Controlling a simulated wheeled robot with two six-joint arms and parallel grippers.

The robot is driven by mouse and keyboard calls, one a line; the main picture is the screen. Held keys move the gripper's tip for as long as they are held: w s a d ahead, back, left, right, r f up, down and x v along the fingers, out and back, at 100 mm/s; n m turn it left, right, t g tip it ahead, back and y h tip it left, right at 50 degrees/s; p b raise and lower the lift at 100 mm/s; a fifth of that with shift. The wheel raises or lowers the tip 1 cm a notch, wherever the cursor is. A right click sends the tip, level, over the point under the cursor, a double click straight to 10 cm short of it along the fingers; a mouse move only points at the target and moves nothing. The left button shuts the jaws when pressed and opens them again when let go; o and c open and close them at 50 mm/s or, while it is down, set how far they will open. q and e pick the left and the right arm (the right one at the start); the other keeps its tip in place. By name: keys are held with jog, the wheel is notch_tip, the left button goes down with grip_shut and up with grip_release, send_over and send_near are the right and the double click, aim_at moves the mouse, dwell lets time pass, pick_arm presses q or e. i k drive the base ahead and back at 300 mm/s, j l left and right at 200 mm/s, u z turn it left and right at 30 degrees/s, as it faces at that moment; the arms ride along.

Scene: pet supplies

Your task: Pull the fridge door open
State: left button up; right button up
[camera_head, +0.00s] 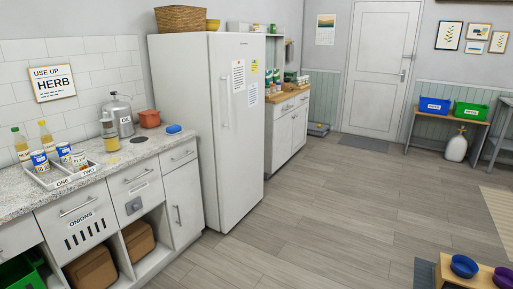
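The white fridge (184,110) stands left of the middle, between the counter and a second cabinet. Its door (240,165) faces right and looks shut. A long vertical handle (225,98) runs down the upper part of the door, near its left edge. Neither of my grippers shows in the head view, so nothing is seen touching the handle.
The wooden floor (320,215) before the fridge door is clear. The counter (150,146) with drawers runs along the left. A cabinet (285,135) stands past the fridge. A low wooden stand (455,275) with bowls is at the bottom right. A wicker basket (180,18) sits on the fridge.

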aim_at(237, 60)
jog(key=i+l+z, duration=0.2)
jog(key=i+z, duration=0.15)
jog(key=i, duration=0.15)
jog(key=i+l+z, duration=0.1)
jog(key=i+z, duration=0.25)
jog(key=i, duration=0.2)
jog(key=i+z, duration=0.35)
jog(key=i, duration=0.15)
